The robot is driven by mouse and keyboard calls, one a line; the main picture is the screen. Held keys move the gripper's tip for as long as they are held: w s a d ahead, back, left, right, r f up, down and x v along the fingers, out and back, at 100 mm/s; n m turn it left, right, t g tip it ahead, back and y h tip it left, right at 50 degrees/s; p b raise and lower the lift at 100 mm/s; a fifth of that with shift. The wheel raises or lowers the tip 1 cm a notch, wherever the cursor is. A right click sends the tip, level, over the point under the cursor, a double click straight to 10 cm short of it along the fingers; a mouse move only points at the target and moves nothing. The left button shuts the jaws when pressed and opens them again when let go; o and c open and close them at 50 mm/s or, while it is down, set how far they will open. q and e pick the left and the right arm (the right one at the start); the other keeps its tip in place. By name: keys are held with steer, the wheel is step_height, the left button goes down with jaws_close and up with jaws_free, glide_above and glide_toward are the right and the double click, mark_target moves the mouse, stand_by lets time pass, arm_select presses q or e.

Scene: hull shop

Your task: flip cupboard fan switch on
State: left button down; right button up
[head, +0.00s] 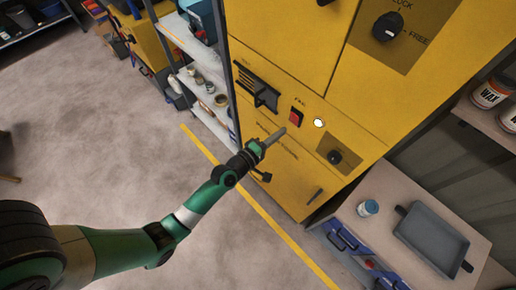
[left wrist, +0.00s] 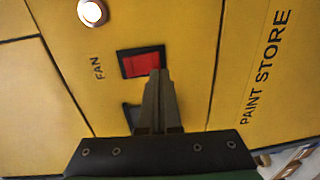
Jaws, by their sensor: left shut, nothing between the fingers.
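The fan switch (head: 296,117) is a red rocker in a black frame on the yellow cupboard (head: 290,55). In the left wrist view the red switch (left wrist: 141,65) sits beside the label FAN (left wrist: 97,68). A round lamp (head: 319,123) beside it glows white; it also shows in the left wrist view (left wrist: 91,12). My left gripper (head: 282,131) is shut and empty, with its tips close to the switch. In the left wrist view the fingertips (left wrist: 158,73) overlap the switch's lower right edge. I cannot tell whether they touch it. My right gripper is not in view.
A bench with a grey tray (head: 432,240) and a small jar (head: 368,208) is at lower right. Open floor lies left.

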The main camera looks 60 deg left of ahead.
arm_select(q)
steer(key=s+d+f+b, duration=0.1)
steer(key=s+b, duration=0.1)
steer(key=s, duration=0.8)
steer(key=shift+d+f, duration=0.15)
steer(key=shift+d, duration=0.1)
